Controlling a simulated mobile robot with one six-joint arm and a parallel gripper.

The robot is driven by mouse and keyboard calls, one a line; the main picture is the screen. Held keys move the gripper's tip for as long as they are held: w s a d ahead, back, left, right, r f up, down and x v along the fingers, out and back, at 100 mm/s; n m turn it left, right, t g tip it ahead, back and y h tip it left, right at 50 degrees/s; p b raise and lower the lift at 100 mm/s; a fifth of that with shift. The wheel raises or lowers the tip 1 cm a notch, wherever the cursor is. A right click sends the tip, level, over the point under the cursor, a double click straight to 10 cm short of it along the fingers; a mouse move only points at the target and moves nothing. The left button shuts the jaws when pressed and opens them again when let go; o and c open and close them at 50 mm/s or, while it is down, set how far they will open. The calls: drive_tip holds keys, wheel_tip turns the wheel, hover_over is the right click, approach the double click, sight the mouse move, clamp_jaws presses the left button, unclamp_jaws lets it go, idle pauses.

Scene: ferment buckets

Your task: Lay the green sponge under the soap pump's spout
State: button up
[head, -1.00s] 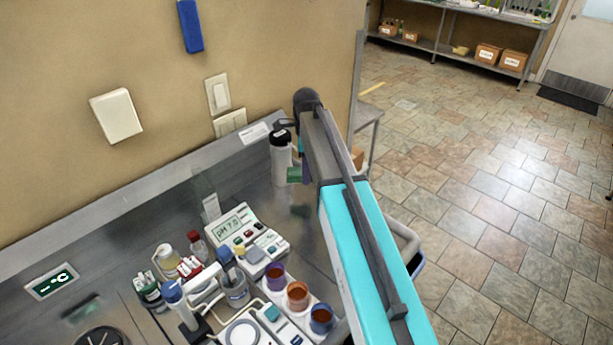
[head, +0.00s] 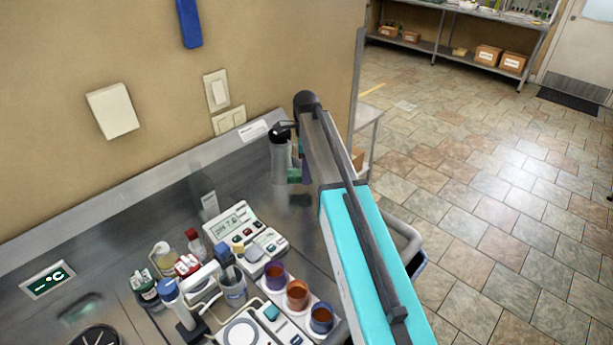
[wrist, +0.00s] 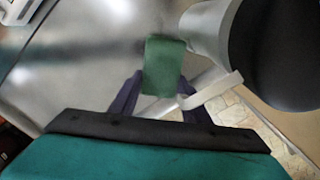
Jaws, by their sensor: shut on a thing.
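The green sponge (wrist: 164,65) is held between the two dark fingers of my gripper (wrist: 163,95) in the wrist view, above the steel counter. In the head view the sponge (head: 294,175) shows as a small green patch beside the soap pump, mostly hidden by my arm. The soap pump (head: 281,158) is a grey bottle with a black top standing at the counter's back right. In the wrist view a large dark and grey rounded form, likely the pump (wrist: 215,25), fills the upper right, close to the sponge. I cannot tell whether they touch.
A pH meter (head: 241,228), several bottles, and cups of dark liquid (head: 297,293) crowd the counter left of my arm. The steel counter (head: 240,180) is bare between the meter and the pump. The wall stands close behind, and the counter ends at the right.

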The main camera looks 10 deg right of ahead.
drive_tip(key=shift+f, duration=0.45)
drive_tip(key=shift+f, duration=0.6)
drive_tip(key=o, duration=1)
drive_tip(key=shift+r, duration=0.1)
wheel_tip(320, 180, up, 13)
drive_tip(key=p, duration=0.6)
idle(0.3)
